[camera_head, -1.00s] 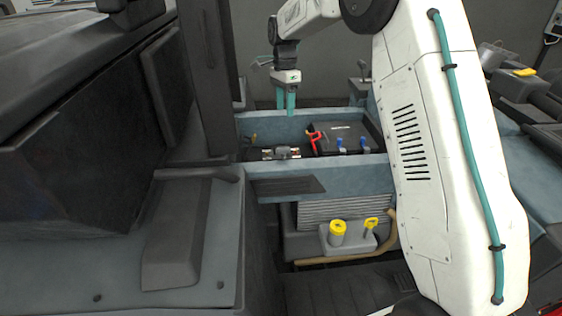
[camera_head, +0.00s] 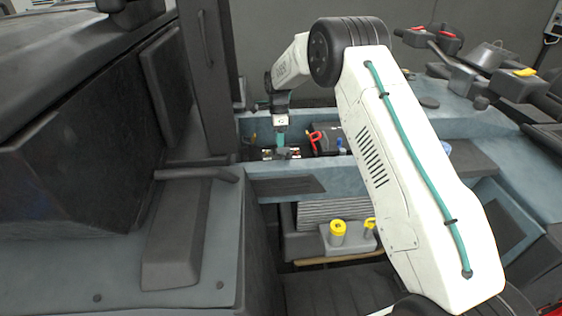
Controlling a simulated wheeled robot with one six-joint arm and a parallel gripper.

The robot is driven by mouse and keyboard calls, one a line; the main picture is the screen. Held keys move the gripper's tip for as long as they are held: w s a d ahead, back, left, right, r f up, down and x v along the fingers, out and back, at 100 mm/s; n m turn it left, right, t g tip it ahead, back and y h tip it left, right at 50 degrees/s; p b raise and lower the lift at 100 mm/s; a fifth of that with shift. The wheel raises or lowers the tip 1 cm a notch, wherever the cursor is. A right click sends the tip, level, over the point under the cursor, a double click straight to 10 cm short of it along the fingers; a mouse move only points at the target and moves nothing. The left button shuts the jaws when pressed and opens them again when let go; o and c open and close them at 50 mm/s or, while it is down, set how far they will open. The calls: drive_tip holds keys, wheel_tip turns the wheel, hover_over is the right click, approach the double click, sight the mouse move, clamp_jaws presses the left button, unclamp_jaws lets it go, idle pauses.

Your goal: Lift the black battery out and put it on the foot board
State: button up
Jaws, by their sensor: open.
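The black battery (camera_head: 329,138) sits in the open blue-grey compartment (camera_head: 335,168), with a blue cap (camera_head: 340,143) showing on it. My white arm hides its right part. My gripper (camera_head: 281,148) points down into the compartment to the left of the battery, over a small metal fitting, with its teal fingers seen almost edge-on. It is open, and apart from the battery as far as I can tell. A dark ribbed board (camera_head: 335,288), which looks like the foot board, lies low in front, partly covered by my arm.
A red part (camera_head: 313,139) stands at the battery's left edge. A dark upright post (camera_head: 208,80) rises just left of the compartment. Below its front wall are a yellow cap (camera_head: 337,229) and a grey finned block (camera_head: 330,212).

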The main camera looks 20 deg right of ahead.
drive_tip(key=shift+s+f, duration=0.15)
drive_tip(key=shift+f, duration=0.65)
clamp_jaws()
